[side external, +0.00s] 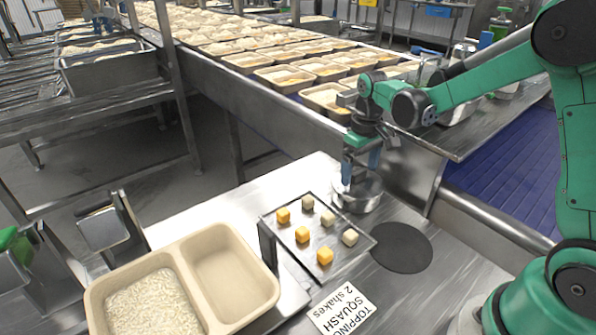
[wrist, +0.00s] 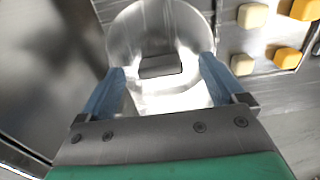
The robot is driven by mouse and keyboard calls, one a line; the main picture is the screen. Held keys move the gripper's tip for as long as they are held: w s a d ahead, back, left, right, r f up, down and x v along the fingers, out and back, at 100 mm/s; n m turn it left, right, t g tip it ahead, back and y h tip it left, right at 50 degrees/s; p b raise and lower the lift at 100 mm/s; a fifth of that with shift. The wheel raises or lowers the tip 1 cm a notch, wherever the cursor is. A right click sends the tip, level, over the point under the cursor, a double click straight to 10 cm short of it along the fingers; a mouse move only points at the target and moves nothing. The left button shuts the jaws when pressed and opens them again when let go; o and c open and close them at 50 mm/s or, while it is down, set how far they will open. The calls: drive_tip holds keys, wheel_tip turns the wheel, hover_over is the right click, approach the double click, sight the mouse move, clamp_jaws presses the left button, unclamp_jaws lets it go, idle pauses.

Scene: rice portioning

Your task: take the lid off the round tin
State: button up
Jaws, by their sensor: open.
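The round metal tin (side external: 359,203) stands on the steel table just behind the topping tray. Its shiny lid (wrist: 129,35) fills the upper middle of the wrist view, with a dark grey block-like handle (wrist: 160,66) on top. My gripper (side external: 361,178) points down directly over the tin, and its blue fingers reach down to lid height. In the wrist view my gripper (wrist: 162,80) is open, with one finger on each side of the handle and a gap between. The lid sits on the tin. I cannot tell whether a finger touches the lid.
A tray (side external: 268,222) with several yellow and pale cubes lies in front of the tin. A dark round mat (side external: 402,248) lies to its right. A two-compartment container (side external: 236,232) with rice stands at front left, near a label card (side external: 343,308). A conveyor rail (side external: 262,101) runs behind.

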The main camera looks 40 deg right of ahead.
drive_tip(key=shift+c, duration=0.2)
clamp_jaws()
